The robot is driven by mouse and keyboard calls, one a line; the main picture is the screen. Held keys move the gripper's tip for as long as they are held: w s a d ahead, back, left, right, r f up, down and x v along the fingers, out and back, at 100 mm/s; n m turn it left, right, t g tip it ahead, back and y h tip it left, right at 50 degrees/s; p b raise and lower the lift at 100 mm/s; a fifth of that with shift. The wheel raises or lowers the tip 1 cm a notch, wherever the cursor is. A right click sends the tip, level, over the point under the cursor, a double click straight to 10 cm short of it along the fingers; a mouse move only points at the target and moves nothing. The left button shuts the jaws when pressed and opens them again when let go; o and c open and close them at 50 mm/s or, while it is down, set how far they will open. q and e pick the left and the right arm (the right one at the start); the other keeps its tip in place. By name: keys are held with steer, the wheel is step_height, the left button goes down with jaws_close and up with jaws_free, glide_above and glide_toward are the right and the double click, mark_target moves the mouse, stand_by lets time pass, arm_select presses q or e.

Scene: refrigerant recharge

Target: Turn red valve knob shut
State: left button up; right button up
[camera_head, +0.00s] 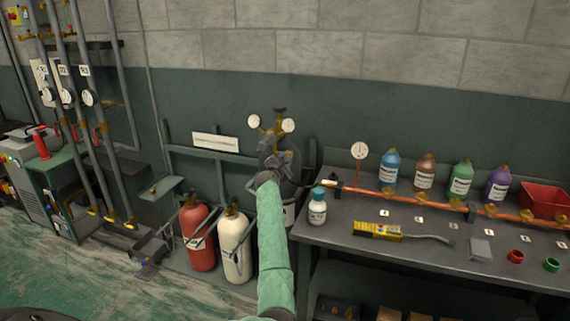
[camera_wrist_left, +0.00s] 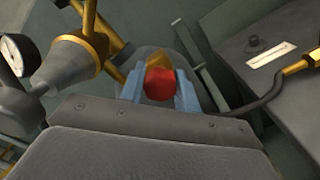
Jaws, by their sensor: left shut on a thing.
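The red valve knob (camera_wrist_left: 160,84) shows in the left wrist view, between the two blue-grey fingers of my left gripper (camera_wrist_left: 159,92). The fingers are shut on it from both sides. In the head view my left gripper (camera_head: 272,163) is at the dark grey cylinder (camera_head: 291,165), just below its brass fittings and two gauges. The knob is hidden there behind my gripper and arm. My right gripper is in neither view.
A red cylinder (camera_head: 199,238) and a cream cylinder (camera_head: 235,246) stand left of the arm. The workbench (camera_head: 330,237) on the right holds bottles, a copper pipe (camera_head: 400,199), a yellow tool (camera_head: 377,230) and a red bin (camera_head: 545,200). Pipes with gauges stand at left.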

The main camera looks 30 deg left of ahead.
arm_select(q)
steer(key=m+b, duration=0.1)
steer(key=m, duration=0.2)
steer(key=m+b, duration=0.1)
steer(key=m, duration=0.3)
steer(key=m+b, duration=0.1)
steer(key=m, duration=0.3)
steer(key=shift+f, duration=0.25)
steer(key=m, duration=0.3)
steer(key=shift+m+b, duration=0.3)
steer(key=shift+b, duration=0.1)
steer(key=m, duration=0.3)
steer(key=shift+f+m, duration=0.1)
steer(key=shift+m, duration=0.7)
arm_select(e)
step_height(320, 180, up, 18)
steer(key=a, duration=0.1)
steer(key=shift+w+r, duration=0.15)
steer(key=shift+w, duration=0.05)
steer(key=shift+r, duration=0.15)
arm_select(q)
steer(key=o, duration=0.9)
steer(key=shift+o, duration=0.4)
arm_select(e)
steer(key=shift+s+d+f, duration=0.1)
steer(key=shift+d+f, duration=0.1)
